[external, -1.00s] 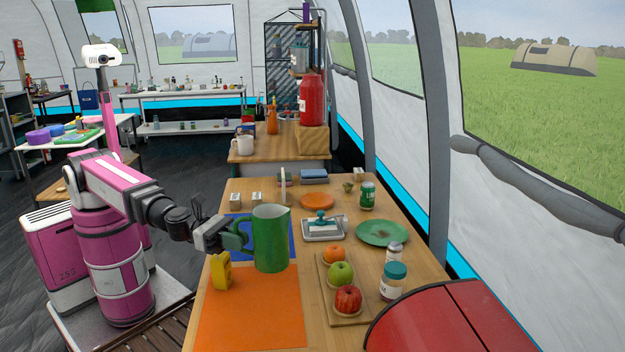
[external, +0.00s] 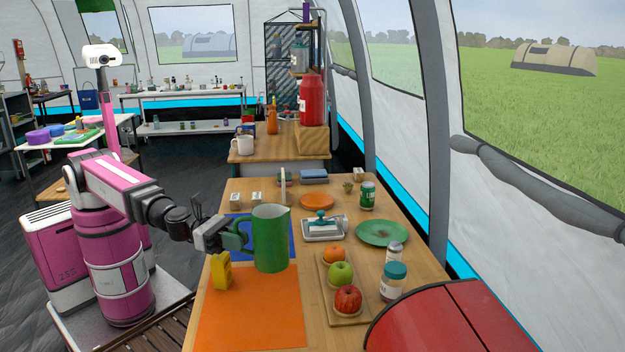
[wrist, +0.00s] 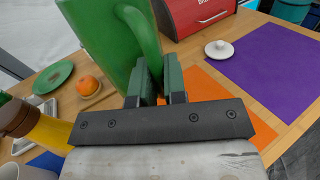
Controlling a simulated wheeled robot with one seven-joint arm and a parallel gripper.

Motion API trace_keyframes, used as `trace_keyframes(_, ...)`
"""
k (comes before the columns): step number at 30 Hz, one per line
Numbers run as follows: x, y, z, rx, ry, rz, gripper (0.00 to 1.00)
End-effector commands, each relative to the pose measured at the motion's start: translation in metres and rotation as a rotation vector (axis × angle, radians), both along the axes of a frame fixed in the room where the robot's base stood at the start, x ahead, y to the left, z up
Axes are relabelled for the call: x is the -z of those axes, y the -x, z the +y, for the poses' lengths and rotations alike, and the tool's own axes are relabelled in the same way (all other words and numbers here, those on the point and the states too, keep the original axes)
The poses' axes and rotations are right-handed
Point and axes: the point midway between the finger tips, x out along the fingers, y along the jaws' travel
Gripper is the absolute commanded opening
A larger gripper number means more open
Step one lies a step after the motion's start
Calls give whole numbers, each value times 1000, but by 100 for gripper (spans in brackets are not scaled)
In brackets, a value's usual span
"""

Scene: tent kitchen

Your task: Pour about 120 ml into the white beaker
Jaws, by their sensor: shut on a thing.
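A green pitcher (external: 271,240) is upright over the border of the blue mat (external: 246,219) and the orange mat (external: 250,310). I cannot tell whether its base touches the table. My gripper (external: 238,237) is shut on its handle from the left. In the wrist view, the gripper fingers (wrist: 160,82) close on the handle of the pitcher (wrist: 105,35). The inside of the pitcher is too dark to show any liquid level. I cannot identify a white beaker for certain; a white rounded thing (wrist: 18,172) is cut off at the wrist view's lower left.
A yellow object (external: 221,272) stands close below my gripper. To the right are a tray (external: 324,236), a green plate (external: 382,233), a board with fruit (external: 345,318), jars and a red bread box (external: 450,325). The orange mat is mostly clear.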

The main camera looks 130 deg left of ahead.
Motion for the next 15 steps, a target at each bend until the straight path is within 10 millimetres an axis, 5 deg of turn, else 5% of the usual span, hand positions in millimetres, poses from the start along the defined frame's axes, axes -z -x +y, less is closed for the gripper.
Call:
trace_keyframes(5,-11,0,0,-1,-1,-2,0)
trace_keyframes(15,-63,0,0,0,1,-4,0)
